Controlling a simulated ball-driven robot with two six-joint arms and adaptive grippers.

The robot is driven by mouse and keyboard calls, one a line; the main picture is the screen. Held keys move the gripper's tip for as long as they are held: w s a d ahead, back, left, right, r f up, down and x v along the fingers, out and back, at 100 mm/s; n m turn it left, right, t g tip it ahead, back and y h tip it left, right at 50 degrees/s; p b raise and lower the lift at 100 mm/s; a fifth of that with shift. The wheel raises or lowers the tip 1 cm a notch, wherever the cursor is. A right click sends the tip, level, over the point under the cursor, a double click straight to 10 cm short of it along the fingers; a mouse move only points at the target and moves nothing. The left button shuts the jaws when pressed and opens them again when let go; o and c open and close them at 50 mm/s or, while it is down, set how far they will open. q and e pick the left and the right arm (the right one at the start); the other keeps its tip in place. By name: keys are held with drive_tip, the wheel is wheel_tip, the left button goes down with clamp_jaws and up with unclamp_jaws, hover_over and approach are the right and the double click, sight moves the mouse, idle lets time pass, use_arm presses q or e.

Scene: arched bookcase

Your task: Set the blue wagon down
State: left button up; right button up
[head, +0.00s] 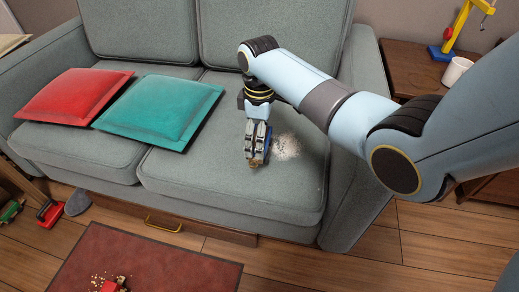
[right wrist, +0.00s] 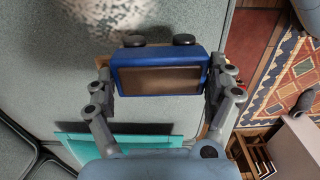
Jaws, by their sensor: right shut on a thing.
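My right gripper (head: 257,150) points down at the right seat cushion of the grey sofa (head: 215,190). In the right wrist view its two fingers (right wrist: 160,82) are shut on the blue wagon (right wrist: 160,55), one on each side. The wagon has a blue rim, a brown inside and dark wheels along its top edge in that view. In the head view the wagon is mostly hidden by the fingers. I cannot tell whether it touches the seat. My left gripper is out of view.
A teal pillow (head: 160,110) and a red pillow (head: 73,95) lie left of the gripper. A pale speckled patch (head: 287,147) is on the seat beside it. The sofa's right armrest (head: 355,150) rises to the right. The seat front is clear.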

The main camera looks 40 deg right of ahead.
wheel_tip(320, 180, down, 4)
drive_tip(key=shift+s+r+b, duration=0.1)
drive_tip(key=shift+b, duration=0.9)
drive_tip(key=shift+f, duration=0.2)
drive_tip(key=o, duration=1)
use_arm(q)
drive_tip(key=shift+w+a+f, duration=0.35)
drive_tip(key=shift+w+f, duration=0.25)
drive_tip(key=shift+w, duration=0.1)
